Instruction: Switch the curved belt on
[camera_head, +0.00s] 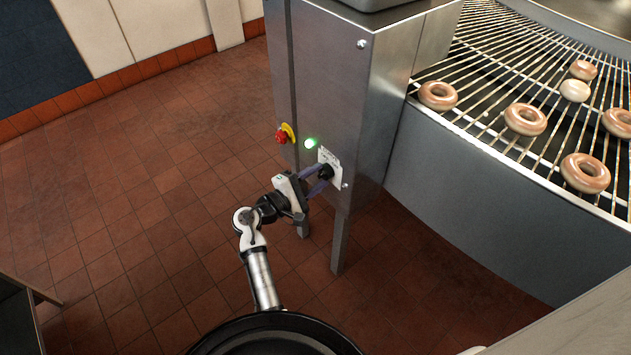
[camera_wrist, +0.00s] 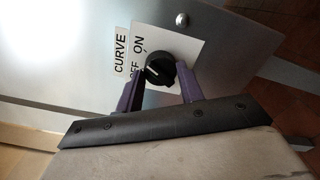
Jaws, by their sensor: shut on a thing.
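A black rotary knob (camera_wrist: 158,68) with a white mark sits on a pale label plate (camera_wrist: 185,45) printed CURVE, OFF and ON. The plate is on a steel cabinet, and the knob also shows in the head view (camera_head: 326,171). My gripper (camera_wrist: 160,76) is shut on the knob, with one purple finger on each side; it also shows in the head view (camera_head: 319,177). The white mark is small, and I cannot tell for sure which word it points to. A green lamp (camera_head: 310,143) glows above the plate.
A red emergency button (camera_head: 281,136) on a yellow base is left of the lamp. The steel cabinet (camera_head: 345,75) stands on legs. A curved wire belt (camera_head: 475,75) with several glazed rings runs at right. Tiled floor (camera_head: 140,190) is clear at left.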

